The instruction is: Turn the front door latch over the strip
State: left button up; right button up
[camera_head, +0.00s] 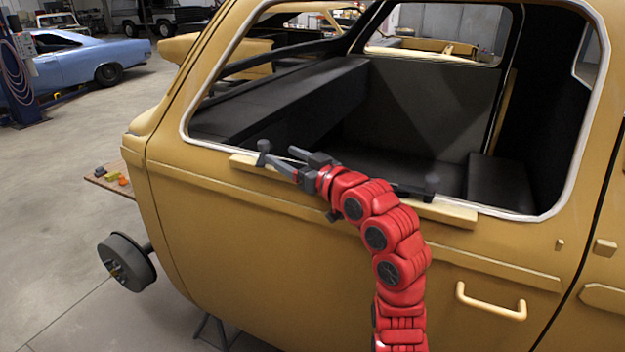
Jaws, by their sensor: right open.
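A tan strip (455,213) lies along the lower sill of the window opening in the mustard-coloured door. The front latch, a small dark knob (264,147), stands at the strip's left end. My right gripper (279,157) reaches over the strip from the right, with its fingers spread and pointing at this latch. The fingertips are close to the knob; I cannot tell whether they touch it. A second dark latch (432,186) stands near the strip's right end, partly beside my red arm. My arm hides the middle of the strip. My left gripper is not in view.
The door (240,260) has a handle (490,302) at lower right. Dark panels and seats fill the cabin behind the window. A wheel hub (127,262) sticks out at left, near a low board (108,180) with small coloured items. A blue car (80,62) stands far behind.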

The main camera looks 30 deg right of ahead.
jog(key=b+v, duration=0.2)
jog(key=v, duration=0.7)
